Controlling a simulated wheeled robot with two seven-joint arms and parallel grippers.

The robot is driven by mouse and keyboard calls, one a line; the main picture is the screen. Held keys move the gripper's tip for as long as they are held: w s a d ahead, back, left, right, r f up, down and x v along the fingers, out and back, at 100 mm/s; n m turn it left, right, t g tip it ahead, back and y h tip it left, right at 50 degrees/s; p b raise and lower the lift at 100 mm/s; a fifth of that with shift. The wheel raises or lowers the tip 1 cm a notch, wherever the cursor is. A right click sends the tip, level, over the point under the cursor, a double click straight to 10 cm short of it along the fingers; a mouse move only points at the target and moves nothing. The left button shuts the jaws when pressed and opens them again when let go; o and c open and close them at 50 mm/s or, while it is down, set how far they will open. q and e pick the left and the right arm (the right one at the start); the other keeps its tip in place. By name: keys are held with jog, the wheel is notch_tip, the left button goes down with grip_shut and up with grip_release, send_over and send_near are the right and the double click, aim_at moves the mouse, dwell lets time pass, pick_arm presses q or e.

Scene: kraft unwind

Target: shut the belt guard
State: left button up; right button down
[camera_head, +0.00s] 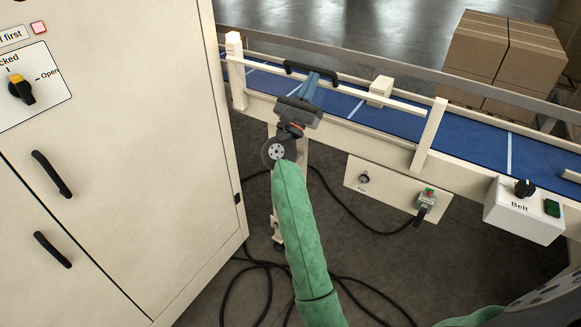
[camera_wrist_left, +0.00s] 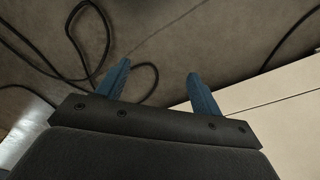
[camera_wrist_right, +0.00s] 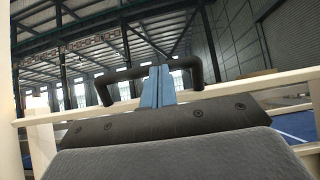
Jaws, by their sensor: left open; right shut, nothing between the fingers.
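The belt guard (camera_head: 395,103) shows as a cream rail along the near side of the blue conveyor belt, with a black handle (camera_head: 309,73) on it. My right gripper (camera_head: 314,80) is at the handle with its blue fingers together and nothing between them. In the right wrist view, the shut fingers (camera_wrist_right: 158,86) stand in front of the middle of the black handle (camera_wrist_right: 125,75); I cannot tell whether they touch it. My left gripper (camera_wrist_left: 158,82) is open and empty above the floor in the left wrist view. It is not in the head view.
A large cream cabinet (camera_head: 120,140) with black handles and a yellow-black knob fills the left. A Belt control box (camera_head: 522,208) with a knob and a green button is at the right. Cardboard boxes (camera_head: 505,55) stand behind the blue belt (camera_head: 480,140). Black cables (camera_head: 268,290) lie on the floor.

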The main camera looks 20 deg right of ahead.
jog(key=x, duration=0.3)
jog(key=shift+w+d+f, duration=0.2)
jog(key=shift+d, duration=0.05)
pick_arm(q)
notch_tip(320, 180, up, 11)
jog(key=w+d+b, duration=0.1)
jog(key=b, duration=0.1)
jog(key=shift+w+f+b, duration=0.2)
jog(key=shift+w+b, duration=0.05)
jog(key=shift+b, duration=0.1)
pick_arm(e)
jog(key=w+d+r, duration=0.1)
jog(key=w+d, duration=0.3)
jog(key=d, duration=0.1)
jog(key=shift+r, duration=0.4)
jog(key=shift+f, duration=0.1)
